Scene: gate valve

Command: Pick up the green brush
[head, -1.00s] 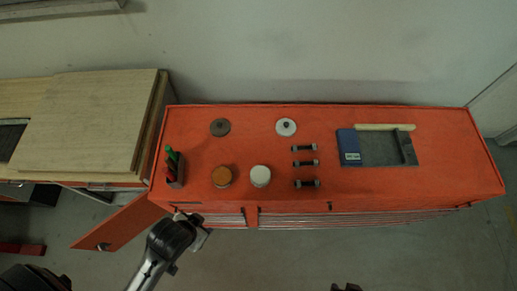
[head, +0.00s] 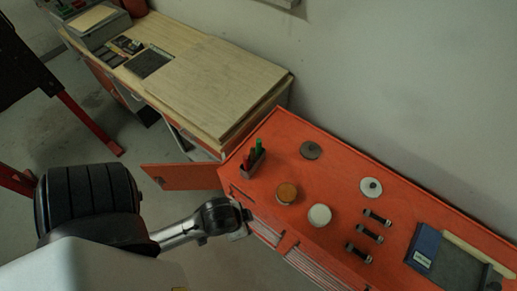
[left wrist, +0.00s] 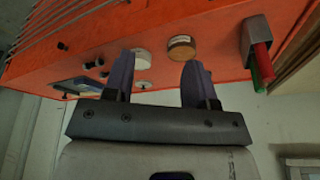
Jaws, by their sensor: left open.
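The green brush (head: 258,145) stands in a small dark holder (head: 252,162) with red-handled items, at the near left end of the red cabinet top. In the left wrist view the green brush (left wrist: 255,77) shows at the right, beside a red handle (left wrist: 263,58) and the grey holder (left wrist: 254,34). My left gripper (left wrist: 158,62) is open and empty there, with the holder off to the right of its fingers. In the head view my left gripper (head: 238,234) is at the cabinet's front edge, apart from the holder and partly hidden by its arm. My right gripper is out of view.
A blue box (head: 424,248) lies farther right. An open cabinet door (head: 180,177) juts out left, near a wooden bench (head: 215,80).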

